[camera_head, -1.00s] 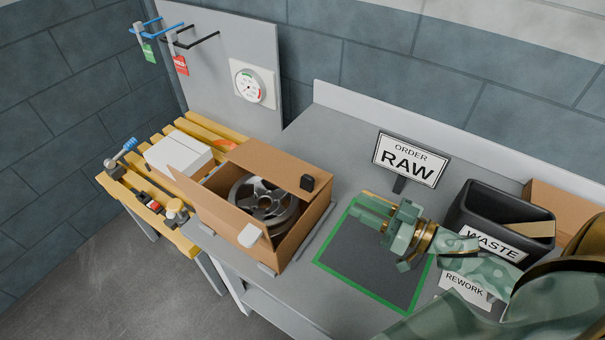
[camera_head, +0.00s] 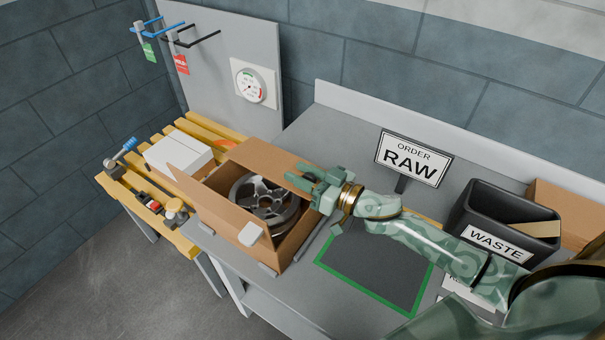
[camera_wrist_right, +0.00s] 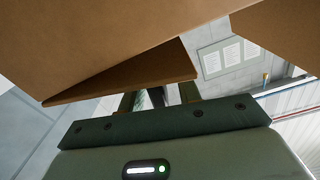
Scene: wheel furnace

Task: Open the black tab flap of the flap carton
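The flap carton (camera_head: 285,249) is a brown cardboard box on the left of the grey bench, with a dark spoked wheel (camera_head: 268,200) inside. Its far flap (camera_head: 268,160) and a near-left flap with a white tab (camera_head: 250,234) show. The black tab is hidden behind my right gripper in the head view. My right gripper (camera_head: 300,177) is at the carton's right upper edge, its fingers apart around where the tab was seen. In the right wrist view, brown cardboard (camera_wrist_right: 120,40) covers the upper part and partly hides the fingers (camera_wrist_right: 157,98). My left gripper is out of view.
A green-framed dark mat (camera_head: 372,268) lies empty right of the carton. The RAW sign (camera_head: 412,160) stands behind it. A black WASTE bin (camera_head: 505,215) is at the right. A yellow slatted table (camera_head: 190,240) with a white box (camera_head: 178,155) adjoins on the left.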

